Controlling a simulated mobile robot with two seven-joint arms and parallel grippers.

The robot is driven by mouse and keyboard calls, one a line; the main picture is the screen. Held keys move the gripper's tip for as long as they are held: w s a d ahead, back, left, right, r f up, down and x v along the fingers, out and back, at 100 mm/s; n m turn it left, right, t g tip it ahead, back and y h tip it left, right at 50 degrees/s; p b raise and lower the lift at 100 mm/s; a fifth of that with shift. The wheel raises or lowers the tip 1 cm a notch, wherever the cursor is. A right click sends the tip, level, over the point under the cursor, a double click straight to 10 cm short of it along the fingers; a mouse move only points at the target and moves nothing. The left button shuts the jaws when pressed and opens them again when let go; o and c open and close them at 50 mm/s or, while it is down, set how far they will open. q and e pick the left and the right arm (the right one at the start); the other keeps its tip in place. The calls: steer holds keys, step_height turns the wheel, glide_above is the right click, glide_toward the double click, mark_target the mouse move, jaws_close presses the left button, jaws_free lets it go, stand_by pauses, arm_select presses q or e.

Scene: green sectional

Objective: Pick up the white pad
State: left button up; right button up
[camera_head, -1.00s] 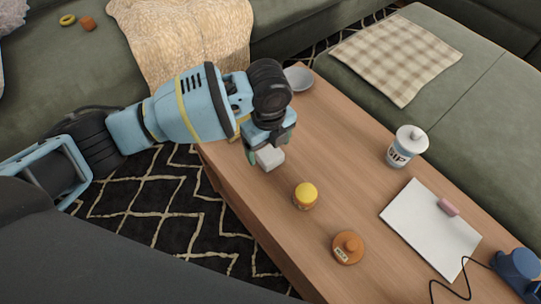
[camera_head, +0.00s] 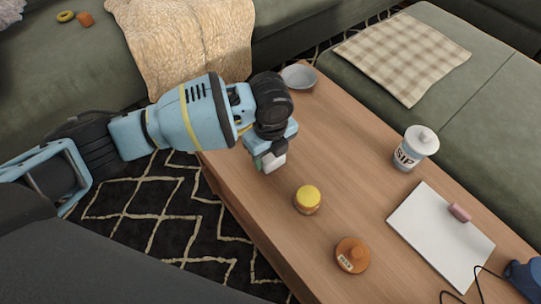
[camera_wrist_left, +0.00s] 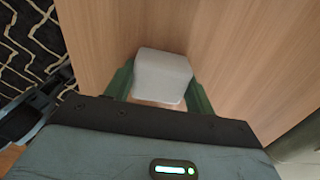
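The white pad (camera_head: 274,163) is a small, block-like white piece with rounded edges on the wooden coffee table (camera_head: 330,160), near its left edge. It also shows in the left wrist view (camera_wrist_left: 163,75), between the two green fingers. My left gripper (camera_head: 264,160) is over the pad from above, with one finger on each side. The fingers look open and very close to the pad's sides; contact is not clear. The wrist body hides part of the pad in the head view. My right gripper is not in view.
A yellow-lidded jar (camera_head: 307,200), an orange-brown lidded pot (camera_head: 352,255), a white canister (camera_head: 415,148), a flat white board (camera_head: 440,238) with a pink block (camera_head: 459,212), and a grey bowl (camera_head: 298,76) stand on the table. Green sofas flank it.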

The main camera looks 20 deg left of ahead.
mark_target(266, 157)
arm_select(q)
steer(key=c, duration=0.4)
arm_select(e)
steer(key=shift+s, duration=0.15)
arm_select(q)
steer(key=shift+r, duration=0.1)
